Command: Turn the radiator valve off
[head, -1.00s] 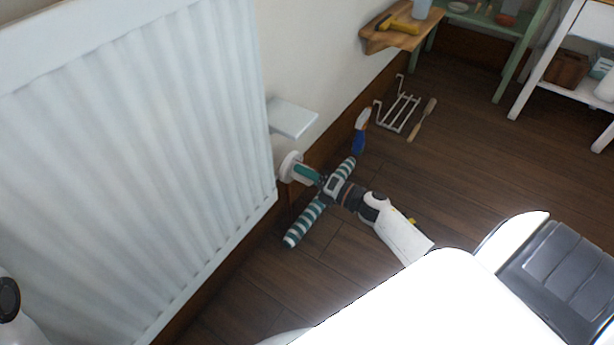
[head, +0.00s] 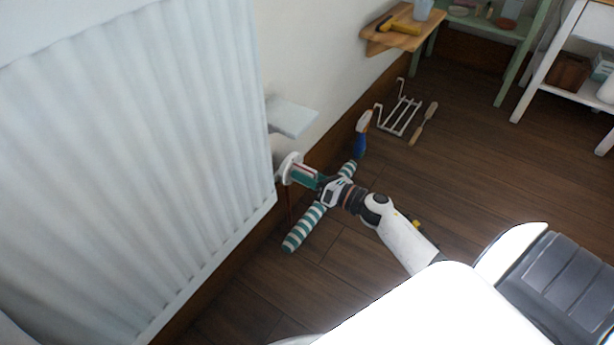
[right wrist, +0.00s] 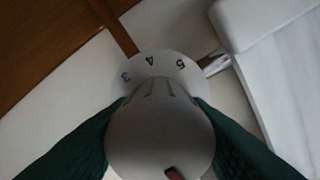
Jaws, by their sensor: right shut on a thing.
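The white radiator valve (head: 288,168) sits at the lower right end of the big white radiator (head: 140,150). In the right wrist view the valve's rounded knob (right wrist: 158,135) fills the middle, with a small dark red mark at its lower edge. Behind it is a pale collar with the numbers 3, 4 and 5. My right gripper (head: 297,174) is shut on the knob, its teal fingers on either side of it. The fingers hide the knob's sides. My left gripper is not in view.
A green-and-white striped roll (head: 304,228) lies on the floor under my right gripper. A small pale shelf (head: 293,117) juts from the wall above the valve. A blue-handled brush (head: 361,135) and a white wire rack (head: 399,115) are beyond. Floor to the right is open.

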